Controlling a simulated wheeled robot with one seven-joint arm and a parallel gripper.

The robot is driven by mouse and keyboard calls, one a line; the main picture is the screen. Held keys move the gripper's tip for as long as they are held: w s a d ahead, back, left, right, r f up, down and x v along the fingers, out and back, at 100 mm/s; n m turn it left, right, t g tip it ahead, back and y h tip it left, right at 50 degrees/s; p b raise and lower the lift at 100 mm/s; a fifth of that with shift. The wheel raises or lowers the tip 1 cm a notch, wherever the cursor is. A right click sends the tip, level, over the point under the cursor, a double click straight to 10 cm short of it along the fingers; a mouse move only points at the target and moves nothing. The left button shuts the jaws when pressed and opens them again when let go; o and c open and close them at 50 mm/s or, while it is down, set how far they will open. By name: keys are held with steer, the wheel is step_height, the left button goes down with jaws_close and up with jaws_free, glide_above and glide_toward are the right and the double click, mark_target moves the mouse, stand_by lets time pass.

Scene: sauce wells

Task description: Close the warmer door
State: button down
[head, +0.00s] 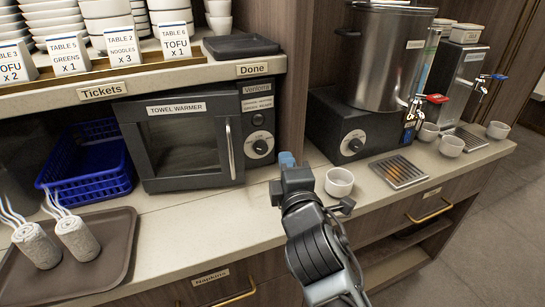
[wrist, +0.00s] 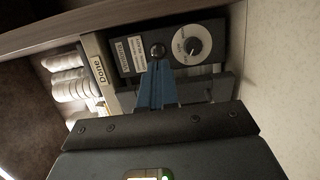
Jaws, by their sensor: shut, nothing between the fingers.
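The towel warmer (head: 178,107) is a dark box on the counter, with its control panel and dial on the right. Its door (head: 185,150) has a dark window and a pale vertical handle (head: 231,150) at the right edge. The door lies across the front, shut or nearly shut; I cannot tell whether a small gap remains. My gripper (head: 287,160) has blue fingertips, shut and empty, in front of and right of the control panel. In the wrist view, the fingers (wrist: 158,85) point at the panel (wrist: 165,48), and the door is mostly hidden behind my gripper.
A white cup (head: 339,183) stands close to the right of my gripper. A metal urn (head: 390,60) and drip tray (head: 399,172) are farther right. A blue basket (head: 90,185) and a brown tray (head: 105,265) with rolled towels are left. The counter before the warmer is clear.

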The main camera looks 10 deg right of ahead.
steer(key=s, duration=0.1)
steer(key=m+y+b, duration=0.3)
steer(key=m+b, duration=0.2)
steer(key=m, duration=1.1)
glide_toward(232, 162)
steer(key=w+p, duration=0.2)
steer(key=w, duration=0.1)
steer(key=w+p, duration=0.2)
steer(key=shift+w+a+r, duration=0.25)
steer(key=shift+a+r, duration=0.05)
steer(key=shift+w+a+f, duration=0.1)
steer(key=shift+w+f, duration=0.1)
steer(key=shift+w, duration=0.45)
